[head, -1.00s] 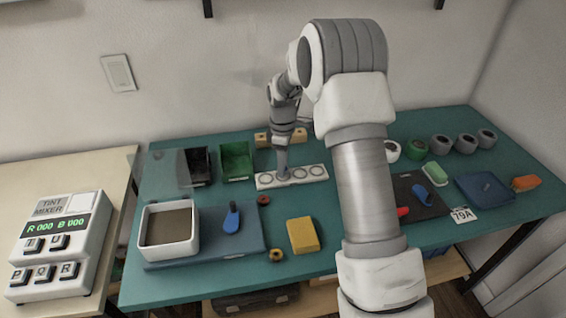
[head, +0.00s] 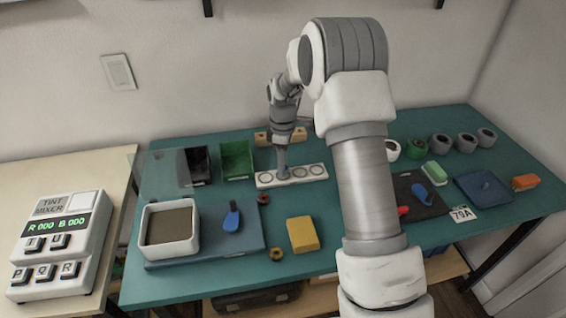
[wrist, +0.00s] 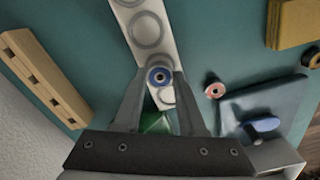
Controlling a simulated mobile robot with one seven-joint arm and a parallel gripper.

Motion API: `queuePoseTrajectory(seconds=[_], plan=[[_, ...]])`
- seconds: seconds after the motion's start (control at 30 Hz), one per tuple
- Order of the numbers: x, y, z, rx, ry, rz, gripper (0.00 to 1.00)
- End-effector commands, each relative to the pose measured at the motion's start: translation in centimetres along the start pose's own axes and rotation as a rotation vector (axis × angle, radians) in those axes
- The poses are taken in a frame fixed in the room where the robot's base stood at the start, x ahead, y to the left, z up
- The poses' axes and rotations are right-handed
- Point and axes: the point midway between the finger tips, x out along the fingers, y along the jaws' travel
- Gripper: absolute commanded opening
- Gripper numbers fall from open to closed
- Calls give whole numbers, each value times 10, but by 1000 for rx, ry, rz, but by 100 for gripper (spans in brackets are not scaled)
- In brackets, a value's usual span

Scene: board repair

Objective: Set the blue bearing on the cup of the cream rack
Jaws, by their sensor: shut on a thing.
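The blue bearing (wrist: 160,76) is a small ring with a dark blue rim and a pale centre. My gripper (wrist: 158,80) is shut on it in the wrist view. In the head view my gripper (head: 283,174) points down at the cream rack, and the bearing is too small to make out there. The cream rack (head: 262,180) is a pale strip with several round ring-shaped cups. In the wrist view the rack (wrist: 169,40) runs beneath the bearing, which overlaps it near one end. I cannot tell whether the bearing touches the rack.
A green bin (head: 236,158) and a black bin (head: 200,164) stand left of the rack. A wooden block with holes (wrist: 42,78) lies beside it. A reddish ring (wrist: 215,90), a blue mat (head: 253,240) with a white tray (head: 168,254), and a yellow block (head: 303,235) are nearer.

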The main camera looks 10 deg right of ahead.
Motion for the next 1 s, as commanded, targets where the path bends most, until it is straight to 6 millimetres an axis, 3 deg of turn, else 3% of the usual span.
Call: queuePoseTrajectory(seconds=[1.0], plan=[[11,0,0,0,0,-1,0]])
